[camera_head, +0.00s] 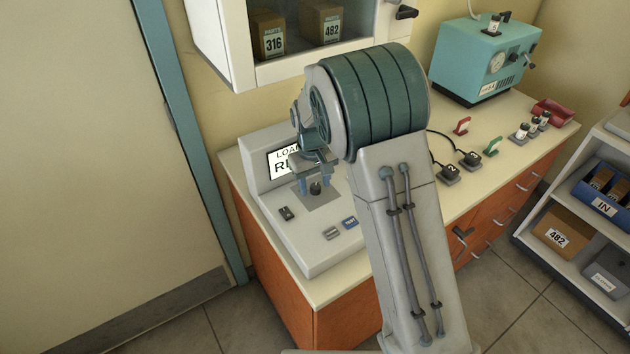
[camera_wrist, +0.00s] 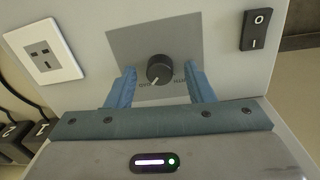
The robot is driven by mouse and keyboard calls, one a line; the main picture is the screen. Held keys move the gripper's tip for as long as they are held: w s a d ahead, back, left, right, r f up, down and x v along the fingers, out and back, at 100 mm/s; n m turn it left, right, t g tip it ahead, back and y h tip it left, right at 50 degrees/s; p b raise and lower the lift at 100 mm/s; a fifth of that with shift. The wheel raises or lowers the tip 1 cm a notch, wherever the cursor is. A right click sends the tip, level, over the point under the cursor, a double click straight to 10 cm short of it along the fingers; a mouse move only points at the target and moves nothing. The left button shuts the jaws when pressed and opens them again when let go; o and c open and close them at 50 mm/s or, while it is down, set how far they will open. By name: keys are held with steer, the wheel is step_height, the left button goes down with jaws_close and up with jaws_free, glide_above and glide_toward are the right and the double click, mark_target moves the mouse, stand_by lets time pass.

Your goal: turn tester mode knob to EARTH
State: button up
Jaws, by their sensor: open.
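The tester (camera_head: 298,247) is a pale grey console on the left end of the bench, with a lit screen (camera_head: 279,165) partly hidden by my arm. Its black mode knob (camera_head: 316,189) sits on a darker grey plate. In the wrist view the round knob (camera_wrist: 159,68) has a white pointer line toward the lower left; the labels around it are too small or covered to read. My gripper (camera_head: 314,183) is open over the plate, its blue fingers on either side of the knob. In the wrist view the gripper (camera_wrist: 160,75) shows gaps between fingers and knob.
A black rocker switch (camera_wrist: 257,29) and a white socket (camera_wrist: 43,53) flank the plate. A wall cabinet (camera_head: 290,72) hangs above. A teal machine (camera_head: 480,60) stands at the bench's far end.

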steer(key=shift+c, duration=0.3)
steer(key=c, duration=0.9)
steer(key=shift+c, duration=0.2)
steer(key=shift+n+b, duration=0.3)
steer(key=n+b, duration=0.1)
steer(key=n, duration=0.2)
steer(key=shift+f+n+b, duration=0.1)
steer(key=shift+n+b, duration=0.3)
steer(key=n, duration=0.4)
steer(key=shift+n+b, duration=0.3)
steer(key=shift+b, duration=0.05)
steer(key=n, duration=0.4)
steer(key=shift+y, duration=0.3)
steer(key=shift+n+p, duration=0.85)
steer(key=shift+n, duration=1.55)
